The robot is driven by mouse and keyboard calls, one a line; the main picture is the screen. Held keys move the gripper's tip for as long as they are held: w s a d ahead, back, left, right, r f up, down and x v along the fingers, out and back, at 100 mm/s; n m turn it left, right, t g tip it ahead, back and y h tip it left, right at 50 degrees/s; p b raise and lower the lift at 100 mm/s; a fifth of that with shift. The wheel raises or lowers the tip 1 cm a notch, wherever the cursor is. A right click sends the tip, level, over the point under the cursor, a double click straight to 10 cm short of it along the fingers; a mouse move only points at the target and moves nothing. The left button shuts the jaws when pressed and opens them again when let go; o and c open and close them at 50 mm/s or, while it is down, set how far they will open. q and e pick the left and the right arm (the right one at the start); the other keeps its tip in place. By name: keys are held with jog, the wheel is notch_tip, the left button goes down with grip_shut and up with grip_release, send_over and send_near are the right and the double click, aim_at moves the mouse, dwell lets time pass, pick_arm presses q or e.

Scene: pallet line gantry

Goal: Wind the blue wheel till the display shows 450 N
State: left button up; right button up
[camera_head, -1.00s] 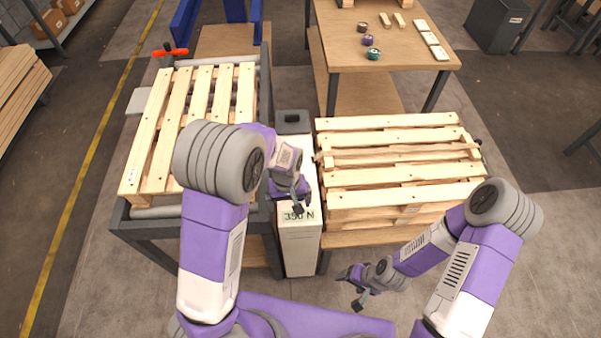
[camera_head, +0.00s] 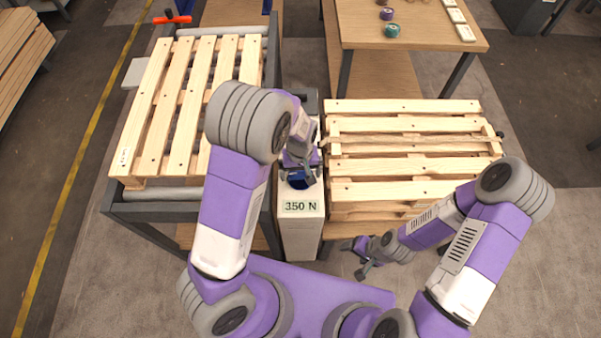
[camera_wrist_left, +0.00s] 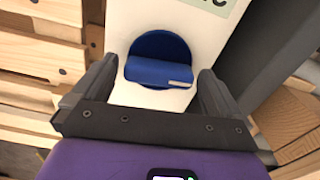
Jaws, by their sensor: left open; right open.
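The blue wheel (camera_wrist_left: 158,62) is on the white face of a narrow post, between the open fingers of my left gripper (camera_wrist_left: 150,88) in the left wrist view. The fingers stand either side of it; I cannot tell whether they touch it. A raised blue grip bar with a pale mark crosses the wheel. In the head view the wheel (camera_head: 300,180) shows partly under my left gripper (camera_head: 302,172). The display (camera_head: 300,206) below it reads 350 N. My right gripper (camera_head: 363,261) is open and empty at the front, right of the post.
A pallet (camera_head: 190,95) lies on the roller frame to the left, and stacked pallets (camera_head: 410,190) stand right of the post. A wooden table (camera_head: 420,30) with small coloured items is behind. An orange-red handle (camera_head: 172,19) is at the far left.

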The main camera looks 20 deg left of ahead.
pick_arm(q)
jog(key=shift+f, duration=0.15)
jog(key=c, duration=0.8)
jog(key=shift+c, duration=0.2)
jog(key=shift+m, duration=0.3)
jog(key=m+p, duration=0.1)
jog(key=m, duration=0.2)
jog(key=shift+s+m+p, duration=0.1)
jog(key=shift+m+p, duration=0.3)
jog(key=shift+m, duration=1.5)
jog(key=shift+c, duration=0.5)
jog(key=shift+f, duration=0.15)
